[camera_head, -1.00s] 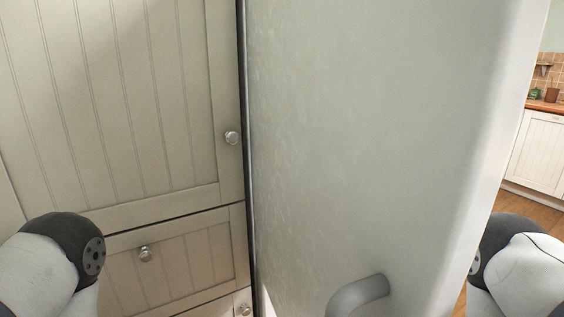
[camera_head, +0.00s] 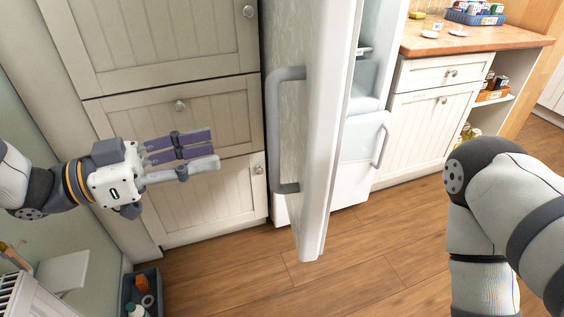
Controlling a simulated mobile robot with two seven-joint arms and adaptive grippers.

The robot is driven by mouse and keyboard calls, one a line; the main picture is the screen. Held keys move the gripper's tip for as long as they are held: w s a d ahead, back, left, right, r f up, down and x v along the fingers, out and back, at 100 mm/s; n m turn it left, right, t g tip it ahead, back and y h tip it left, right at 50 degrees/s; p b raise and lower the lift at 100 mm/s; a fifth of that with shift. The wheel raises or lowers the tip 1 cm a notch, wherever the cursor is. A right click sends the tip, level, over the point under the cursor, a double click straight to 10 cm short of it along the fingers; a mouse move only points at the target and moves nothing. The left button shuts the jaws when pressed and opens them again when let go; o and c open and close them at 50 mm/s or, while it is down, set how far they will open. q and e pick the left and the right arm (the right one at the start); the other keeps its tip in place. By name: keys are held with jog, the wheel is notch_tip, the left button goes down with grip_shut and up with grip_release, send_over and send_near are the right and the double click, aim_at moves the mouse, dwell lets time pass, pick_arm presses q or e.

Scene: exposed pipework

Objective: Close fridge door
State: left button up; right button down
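The white fridge door (camera_head: 328,120) stands open and shows nearly edge-on in the middle of the head view. Its grey handle (camera_head: 273,130) is on the door's left face. To the right of the door, part of the pale fridge interior (camera_head: 366,85) shows. My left gripper (camera_head: 215,152) is at the left, its fingers pointing right toward the handle. It is apart from the handle and door, in front of the drawers. I see nothing held in it, but the finger gap is unclear. My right arm shows at the right; its gripper is out of view.
Cream cupboard drawers (camera_head: 165,120) stand left of the door. A wooden-topped counter (camera_head: 470,38) stands to the right. A dark bin (camera_head: 143,290) is on the floor at bottom left. The wooden floor (camera_head: 370,265) is clear in the lower middle.

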pick_arm(q)
jog(key=shift+m+g, duration=0.3)
jog(key=x, duration=0.8)
jog(key=r+x, duration=0.1)
jog(key=x, duration=0.3)
jog(key=shift+w, duration=0.1)
jog(key=shift+a, duration=0.1)
grip_shut()
